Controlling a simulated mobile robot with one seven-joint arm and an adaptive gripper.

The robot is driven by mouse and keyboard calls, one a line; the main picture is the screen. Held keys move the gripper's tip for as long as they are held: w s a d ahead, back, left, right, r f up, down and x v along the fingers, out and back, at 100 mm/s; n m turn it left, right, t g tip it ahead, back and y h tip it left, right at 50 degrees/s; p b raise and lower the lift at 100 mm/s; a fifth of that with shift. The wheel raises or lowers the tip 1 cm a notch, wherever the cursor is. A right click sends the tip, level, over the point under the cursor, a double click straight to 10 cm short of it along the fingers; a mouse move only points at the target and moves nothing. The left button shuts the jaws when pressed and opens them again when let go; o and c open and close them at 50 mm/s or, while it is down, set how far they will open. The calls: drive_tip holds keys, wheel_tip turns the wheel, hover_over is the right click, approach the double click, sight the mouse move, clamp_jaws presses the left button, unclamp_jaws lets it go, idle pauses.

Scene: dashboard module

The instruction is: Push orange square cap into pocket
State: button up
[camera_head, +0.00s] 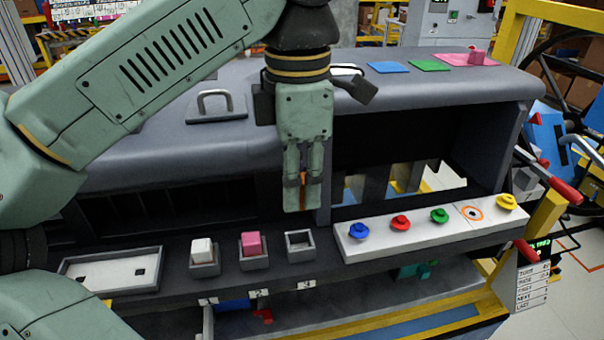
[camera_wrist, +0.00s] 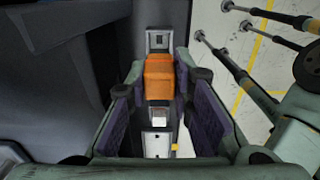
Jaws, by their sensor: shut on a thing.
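My gripper (camera_head: 302,205) points down in the head view, shut on the orange square cap (camera_head: 303,188), which shows only as a narrow strip between the fingers. In the wrist view the orange cap (camera_wrist: 159,78) sits between both finger pads. The empty square pocket (camera_head: 300,246) is on the dark front ledge, below the gripper in the head view, with a visible gap between them. A grey square pocket (camera_wrist: 158,41) also shows beyond the cap in the wrist view.
Left of the empty pocket, a pink cap (camera_head: 252,243) and a white cap (camera_head: 202,250) sit in pockets. A shallow white tray (camera_head: 110,270) lies farther left. A white panel (camera_head: 385,249) with several coloured round knobs is to the right. The dashboard overhang (camera_head: 420,92) is behind.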

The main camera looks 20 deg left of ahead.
drive_tip(key=shift+w+f+b, duration=0.1)
drive_tip(key=shift+f+b, duration=2.1)
drive_tip(key=shift+f, duration=0.8)
drive_tip(key=shift+f+b, duration=0.55)
drive_tip(key=shift+f, duration=0.6)
drive_tip(key=o, duration=0.9)
